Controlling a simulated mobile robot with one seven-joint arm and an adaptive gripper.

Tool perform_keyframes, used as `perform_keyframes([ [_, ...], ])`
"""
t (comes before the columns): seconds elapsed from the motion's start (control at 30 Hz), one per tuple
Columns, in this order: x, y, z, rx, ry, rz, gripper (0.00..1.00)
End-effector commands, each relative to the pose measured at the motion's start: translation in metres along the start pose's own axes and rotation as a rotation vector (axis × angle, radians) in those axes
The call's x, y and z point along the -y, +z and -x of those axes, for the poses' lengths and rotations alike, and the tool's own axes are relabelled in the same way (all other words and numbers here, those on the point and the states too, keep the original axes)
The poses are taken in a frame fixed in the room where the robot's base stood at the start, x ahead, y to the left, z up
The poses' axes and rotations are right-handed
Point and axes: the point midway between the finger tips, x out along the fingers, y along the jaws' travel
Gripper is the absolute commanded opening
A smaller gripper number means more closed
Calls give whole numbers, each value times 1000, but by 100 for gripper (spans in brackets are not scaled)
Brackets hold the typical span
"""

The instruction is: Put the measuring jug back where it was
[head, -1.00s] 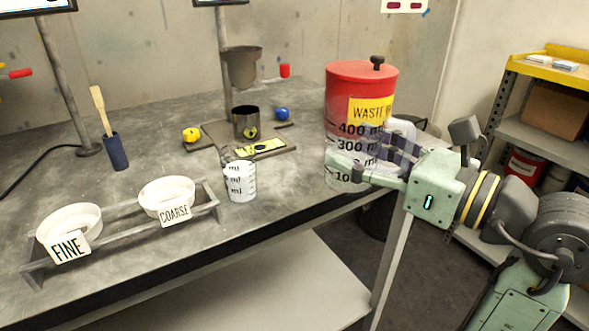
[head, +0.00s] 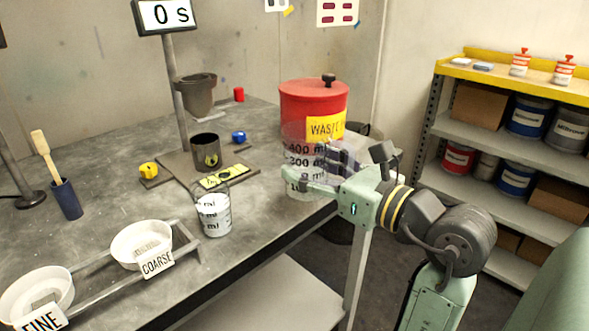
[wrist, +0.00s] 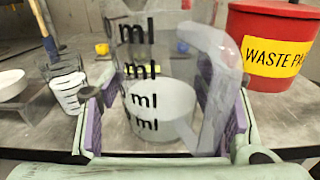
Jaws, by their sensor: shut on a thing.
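The measuring jug (head: 301,150) is clear, with black ml marks and a handle, and holds some whitish liquid at its bottom. My gripper (head: 325,172) is shut on the jug, and the jug is upright at the table's right front edge, in front of the red waste bin. In the wrist view the jug (wrist: 150,75) stands between the purple finger pads, its handle at the right. Whether its base touches the table is hard to tell.
A smaller marked beaker (head: 214,212) stands on the table (head: 110,205) left of the jug. The red waste bin (head: 305,100) is right behind the jug. Bowls marked FINE (head: 35,290) and COARSE (head: 140,240) sit in a rack. A metal cup (head: 205,150) stands on a board. Shelves (head: 500,140) stand at right.

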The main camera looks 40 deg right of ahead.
Motion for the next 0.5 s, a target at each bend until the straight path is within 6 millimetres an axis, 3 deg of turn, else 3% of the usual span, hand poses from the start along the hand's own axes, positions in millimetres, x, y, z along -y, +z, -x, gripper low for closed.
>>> perform_keyframes([
  [0.1,5,0,-27,0,3,-2,24],
  [0.2,8,-2,-41,1,2,0,24],
  [0.37,10,-7,-49,2,0,-3,24],
  [0.5,11,-26,-48,2,-1,-5,24],
])
